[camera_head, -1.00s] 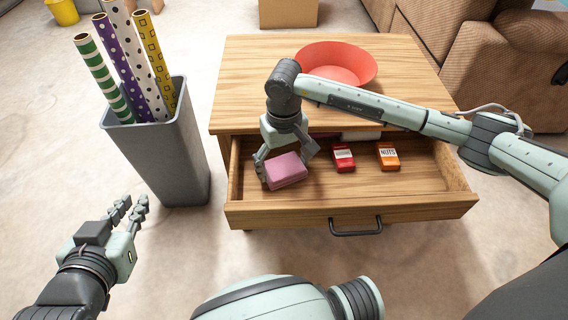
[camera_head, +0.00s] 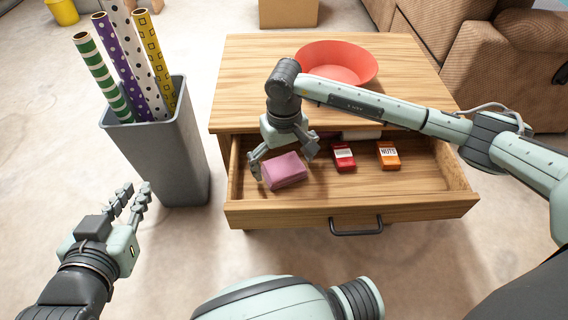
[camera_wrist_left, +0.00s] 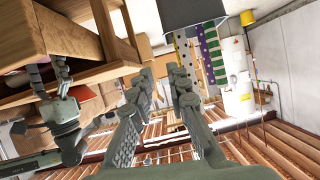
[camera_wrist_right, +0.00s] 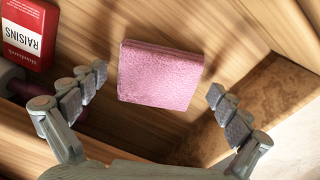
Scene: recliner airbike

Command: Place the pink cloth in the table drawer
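The pink cloth (camera_head: 284,171) is a folded block lying in the left part of the open table drawer (camera_head: 400,204). It also shows on the wooden drawer floor in the right wrist view (camera_wrist_right: 160,75). My right gripper (camera_head: 284,160) is over the left part of the drawer with its fingers spread on either side of the cloth. In the right wrist view the fingers (camera_wrist_right: 158,95) are open and apart from the cloth. My left gripper (camera_head: 134,200) is away from the table, near the bin, with its fingers apart and empty in the left wrist view (camera_wrist_left: 166,90).
A red raisins box (camera_head: 343,157) and an orange nuts box (camera_head: 388,155) lie in the drawer, right of the cloth. A red bowl (camera_head: 337,62) sits on the tabletop (camera_head: 245,85). A grey bin (camera_head: 165,150) with wrapping rolls stands left of the table.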

